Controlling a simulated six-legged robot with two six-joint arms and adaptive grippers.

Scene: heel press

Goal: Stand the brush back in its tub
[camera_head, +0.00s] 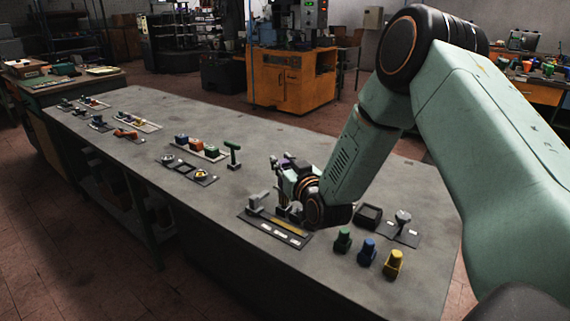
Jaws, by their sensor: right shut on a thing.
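My right arm comes in from the right and reaches down over the grey bench. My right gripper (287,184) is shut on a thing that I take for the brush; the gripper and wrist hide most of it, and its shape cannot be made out. A small purple patch shows at the top of the gripper. A dark, square, open-topped container (368,215), possibly the tub, stands on the bench just right of my wrist. I see no brush standing in it. My left gripper is not in view.
A dark plate (273,231) with a grey upright block lies just below the gripper. A green T-shaped piece (233,154) stands further left. Bench between the groups is clear.

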